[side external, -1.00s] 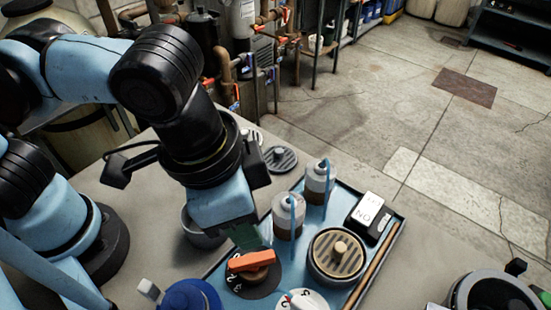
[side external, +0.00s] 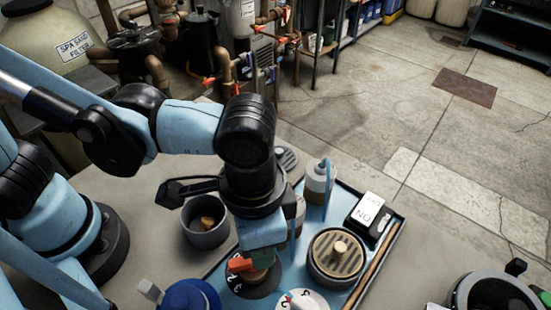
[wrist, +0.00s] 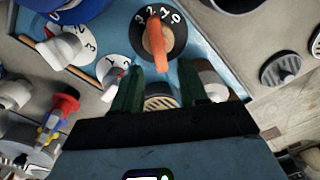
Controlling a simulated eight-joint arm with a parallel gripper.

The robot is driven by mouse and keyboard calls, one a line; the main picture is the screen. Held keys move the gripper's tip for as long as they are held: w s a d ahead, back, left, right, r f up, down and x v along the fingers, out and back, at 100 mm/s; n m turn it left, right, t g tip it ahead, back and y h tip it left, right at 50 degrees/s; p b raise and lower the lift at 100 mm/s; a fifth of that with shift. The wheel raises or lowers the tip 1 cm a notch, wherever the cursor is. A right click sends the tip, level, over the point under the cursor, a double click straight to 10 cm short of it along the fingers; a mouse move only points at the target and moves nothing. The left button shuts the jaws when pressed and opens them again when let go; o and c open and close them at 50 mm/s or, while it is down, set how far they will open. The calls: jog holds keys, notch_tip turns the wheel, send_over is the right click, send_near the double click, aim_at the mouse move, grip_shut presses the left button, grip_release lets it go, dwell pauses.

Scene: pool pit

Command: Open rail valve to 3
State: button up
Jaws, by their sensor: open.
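The black dial (side external: 256,284) with an orange bar handle (side external: 240,265) sits on the blue tray. In the wrist view the orange handle (wrist: 157,42) lies lengthwise up the picture, with the numbers 3 to 0 along the dial's far edge. A small white numbered dial (wrist: 117,66) is left of it; its side-view face (side external: 301,302) is cut off. Which one is the rail valve, I cannot tell. My gripper (side external: 262,260) is open over the orange handle and hides part of it. In the wrist view my gripper's green fingers (wrist: 160,84) stand apart, empty, short of the handle.
A blue valve (side external: 190,296) with a white handle is left of the dials. A grey pot (side external: 205,225) holds something brown. A grilled round housing (side external: 337,255), a bottle (side external: 319,184) and a label box (side external: 367,220) crowd the tray's right side.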

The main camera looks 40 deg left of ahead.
jog(key=shift+f, duration=2.15)
grip_shut()
